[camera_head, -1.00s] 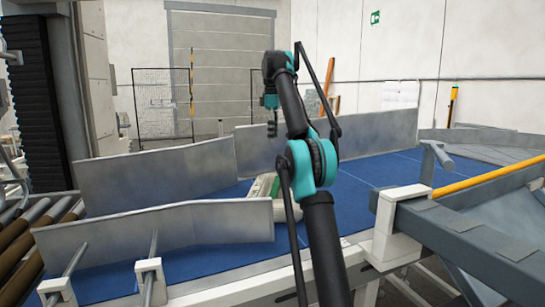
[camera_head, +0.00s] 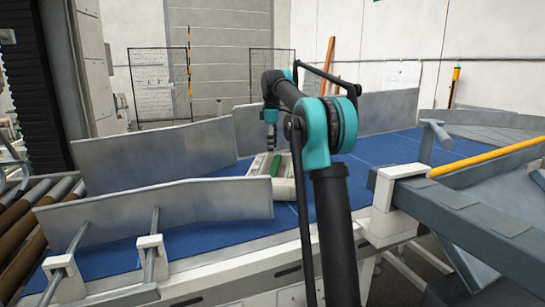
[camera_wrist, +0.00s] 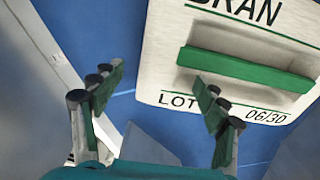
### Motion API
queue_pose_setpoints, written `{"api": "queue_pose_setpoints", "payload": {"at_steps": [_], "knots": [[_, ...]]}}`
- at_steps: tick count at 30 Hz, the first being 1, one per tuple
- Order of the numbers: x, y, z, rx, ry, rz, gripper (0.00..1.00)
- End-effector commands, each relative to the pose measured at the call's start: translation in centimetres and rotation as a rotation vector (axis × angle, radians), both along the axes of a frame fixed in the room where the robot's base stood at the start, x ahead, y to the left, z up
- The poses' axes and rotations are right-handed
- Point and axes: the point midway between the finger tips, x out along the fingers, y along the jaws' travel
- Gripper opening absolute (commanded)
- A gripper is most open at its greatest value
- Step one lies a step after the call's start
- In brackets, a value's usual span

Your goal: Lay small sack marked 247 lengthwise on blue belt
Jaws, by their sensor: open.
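A cream sack with a green band (camera_head: 283,182) lies flat on the blue belt (camera_head: 375,152), between the metal guide plates and partly hidden by the near plate and my arm. In the wrist view the sack (camera_wrist: 225,38) shows "BRAN", "LOT" and "06/30"-like print; no 247 is readable. My gripper (camera_head: 271,149) points down above the sack's far end. In the wrist view my gripper (camera_wrist: 160,95) is open and empty. One finger overlaps the sack's printed face in the picture, the other is over bare belt. Contact with the sack cannot be told.
Metal guide plates stand behind (camera_head: 165,158) and in front (camera_head: 165,212) of the belt. A roller conveyor (camera_head: 35,220) is at the left. A grey beam (camera_head: 465,225) and a yellow rail (camera_head: 490,158) are at the right. The belt right of my arm is clear.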

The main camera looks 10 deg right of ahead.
Motion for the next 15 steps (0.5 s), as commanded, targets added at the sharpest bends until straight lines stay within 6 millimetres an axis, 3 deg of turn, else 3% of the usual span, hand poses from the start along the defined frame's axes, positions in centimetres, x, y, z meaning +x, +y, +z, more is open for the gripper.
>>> {"api": "queue_pose_setpoints", "payload": {"at_steps": [6,15], "knots": [[0.1,0.0,-2.8,0.0,0.0,0.0,0.74],[0.1,0.0,-3.9,0.0,0.0,0.0,0.74]]}}
